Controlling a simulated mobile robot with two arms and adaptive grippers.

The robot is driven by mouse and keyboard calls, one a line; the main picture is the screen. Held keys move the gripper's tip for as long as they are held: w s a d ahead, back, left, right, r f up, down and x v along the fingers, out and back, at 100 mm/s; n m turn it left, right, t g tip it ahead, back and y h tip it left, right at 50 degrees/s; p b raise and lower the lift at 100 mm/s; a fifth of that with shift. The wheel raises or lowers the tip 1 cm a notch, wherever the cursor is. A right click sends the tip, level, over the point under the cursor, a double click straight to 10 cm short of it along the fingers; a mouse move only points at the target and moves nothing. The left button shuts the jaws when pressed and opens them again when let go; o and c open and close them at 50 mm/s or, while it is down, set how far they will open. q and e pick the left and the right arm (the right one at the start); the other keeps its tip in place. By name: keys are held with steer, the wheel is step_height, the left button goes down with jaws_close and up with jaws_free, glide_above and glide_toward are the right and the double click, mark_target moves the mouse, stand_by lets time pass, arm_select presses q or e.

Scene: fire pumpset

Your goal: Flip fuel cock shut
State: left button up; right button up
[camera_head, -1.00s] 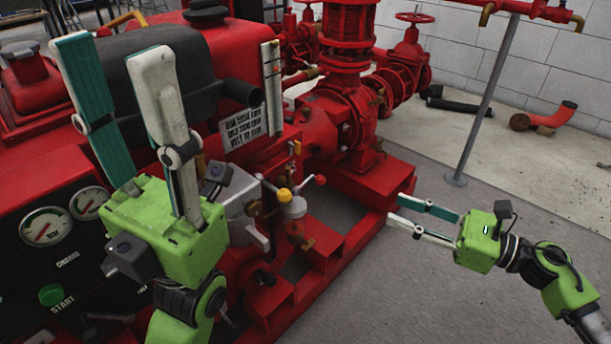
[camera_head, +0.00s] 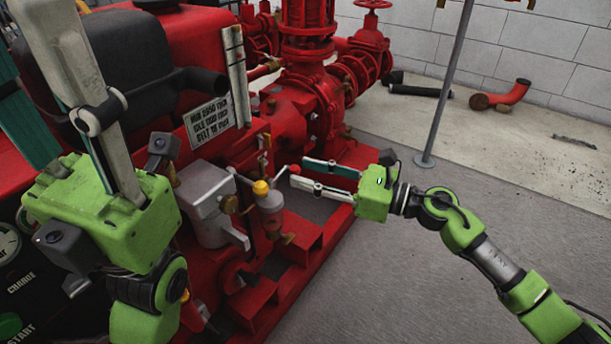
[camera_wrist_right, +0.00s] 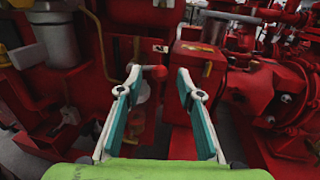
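The fuel cock's lever with a red ball knob (camera_head: 296,170) sticks out to the right beside the yellow-capped fuel filter (camera_head: 270,207) on the red engine. My right gripper (camera_head: 299,172) is open, with its fingertips on either side of the red knob. In the right wrist view, the red knob (camera_wrist_right: 155,72) shows between the open fingertips (camera_wrist_right: 159,73), nearer the left finger. I cannot tell whether a finger touches it. My left gripper (camera_head: 48,100) is raised at the left, fingers apart and empty, tips cut off by the frame.
A grey metal housing (camera_head: 207,200) is left of the filter. A red pump with a flanged pipe (camera_head: 308,75) stands behind. The red base frame (camera_head: 285,270) runs below. The grey floor (camera_head: 400,290) at the right is open, with a thin post (camera_head: 445,90).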

steer(key=shift+w+a, duration=0.25)
steer(key=shift+a, duration=0.2)
jaws_close()
steer(key=f+m, duration=0.1)
steer(key=m, duration=0.1)
steer(key=shift+f+m, duration=0.15)
steer(key=shift+m, duration=0.25)
jaws_free()
